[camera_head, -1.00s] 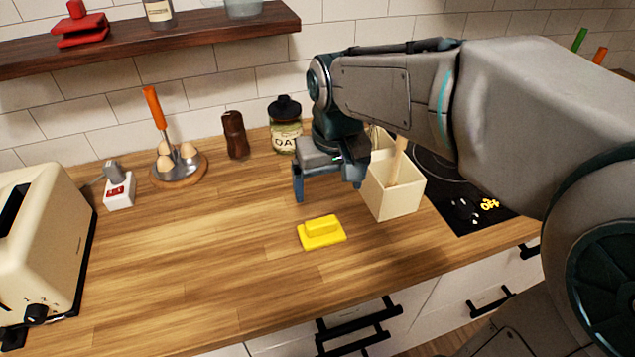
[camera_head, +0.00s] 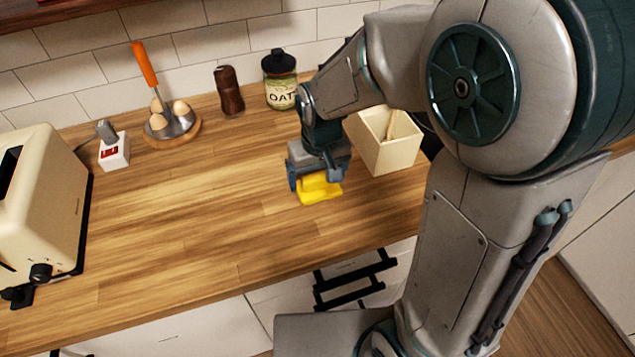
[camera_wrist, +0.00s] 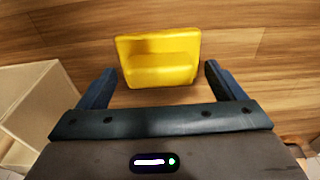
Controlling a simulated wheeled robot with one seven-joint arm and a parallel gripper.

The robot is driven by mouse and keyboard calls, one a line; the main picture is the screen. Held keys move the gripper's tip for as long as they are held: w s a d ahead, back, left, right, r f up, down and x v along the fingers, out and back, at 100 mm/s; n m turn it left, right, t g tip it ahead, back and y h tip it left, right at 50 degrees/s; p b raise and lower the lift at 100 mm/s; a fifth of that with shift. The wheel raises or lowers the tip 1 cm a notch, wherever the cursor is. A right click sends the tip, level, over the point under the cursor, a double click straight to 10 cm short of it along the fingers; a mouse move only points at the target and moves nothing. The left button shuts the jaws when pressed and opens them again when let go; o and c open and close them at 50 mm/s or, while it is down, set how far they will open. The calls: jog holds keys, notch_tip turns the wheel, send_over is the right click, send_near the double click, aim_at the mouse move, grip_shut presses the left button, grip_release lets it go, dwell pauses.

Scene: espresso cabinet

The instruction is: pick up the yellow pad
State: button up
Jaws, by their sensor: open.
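The yellow pad (camera_head: 320,190) lies on the wooden counter, with a raised ridge handle on top. In the wrist view the pad (camera_wrist: 160,62) is ahead of the fingertips and between their lines, slightly left of the middle. My gripper (camera_head: 318,184) is right over the pad in the head view and hides part of its far side. In the wrist view my gripper (camera_wrist: 160,76) has its two dark blue fingers spread wide, with nothing held. I cannot tell whether a finger touches the pad.
A cream box (camera_head: 392,150) with a wooden utensil stands close to the right of my gripper. An oat jar (camera_head: 281,82), a brown grinder (camera_head: 229,92) and an egg holder (camera_head: 172,130) stand at the back. A toaster (camera_head: 45,205) is at left. The counter left of the pad is clear.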

jog(key=shift+f, duration=0.5)
jog(key=c, duration=1.1)
